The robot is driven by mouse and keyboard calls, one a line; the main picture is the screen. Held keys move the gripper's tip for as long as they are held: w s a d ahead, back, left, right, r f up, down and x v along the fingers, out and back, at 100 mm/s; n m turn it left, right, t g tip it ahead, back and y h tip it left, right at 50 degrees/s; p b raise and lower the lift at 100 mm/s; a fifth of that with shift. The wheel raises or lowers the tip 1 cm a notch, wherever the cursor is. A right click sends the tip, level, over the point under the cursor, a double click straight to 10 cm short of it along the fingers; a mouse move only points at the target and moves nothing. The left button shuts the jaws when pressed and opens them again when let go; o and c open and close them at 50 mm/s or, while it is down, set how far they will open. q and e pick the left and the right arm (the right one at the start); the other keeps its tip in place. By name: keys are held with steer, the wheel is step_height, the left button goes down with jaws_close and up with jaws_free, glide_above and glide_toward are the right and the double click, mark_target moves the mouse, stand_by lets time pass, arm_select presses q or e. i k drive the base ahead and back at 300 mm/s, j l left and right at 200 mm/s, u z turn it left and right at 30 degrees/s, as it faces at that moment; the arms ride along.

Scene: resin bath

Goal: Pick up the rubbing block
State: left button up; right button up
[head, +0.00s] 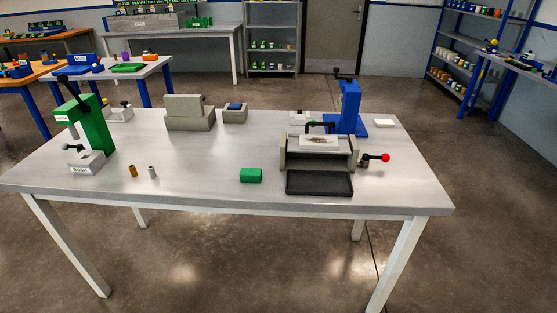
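A small green block (251,175), which looks like the rubbing block, lies flat near the front middle of the grey table (200,185). It stands apart from the things around it, with bare tabletop on its left. No label tells which piece is the rubbing block. Neither of my grippers shows in the head view.
A black tray (319,183) lies right of the green block, in front of a grey fixture (319,152) with a red-knobbed lever (385,158). A blue press (350,105) stands behind it. A green press (96,125) stands at left.

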mark_target(246, 175)
steer(key=i+l+u, duration=0.15)
steer(key=i+l, duration=0.65)
steer(key=l, duration=0.1)
